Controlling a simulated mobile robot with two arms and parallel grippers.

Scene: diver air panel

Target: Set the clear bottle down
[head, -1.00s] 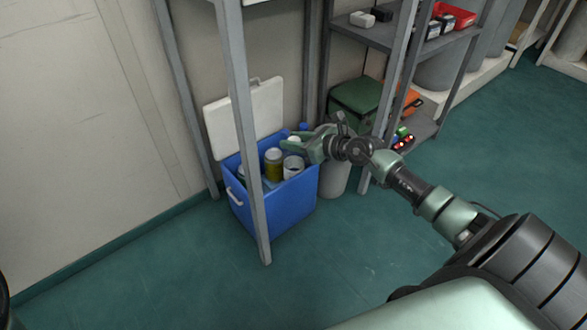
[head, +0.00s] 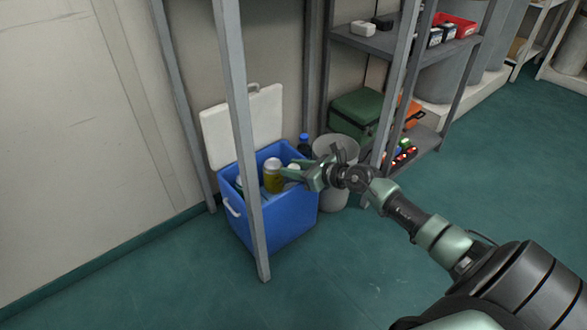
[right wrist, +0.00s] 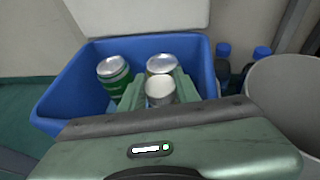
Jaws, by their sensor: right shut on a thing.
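My right gripper (head: 297,177) is over the open blue cooler box (head: 288,215), with its fingers down inside the rim. In the right wrist view it is shut on a container with a round, pale top (right wrist: 160,90). The fingers hide most of that container, so I cannot tell whether its body is clear or whether it touches the cooler floor. A yellow can with a silver top (head: 272,176) stands just beside it in the cooler. A green can (right wrist: 113,74) stands to the left in the wrist view. My left gripper is not in view.
The cooler's white lid (head: 245,125) stands open behind it. A grey shelf post (head: 241,140) rises in front of the cooler. Blue-capped bottles (right wrist: 222,62) and a grey bin (right wrist: 288,100) stand outside, to its right. A green case (head: 357,112) sits on the shelf.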

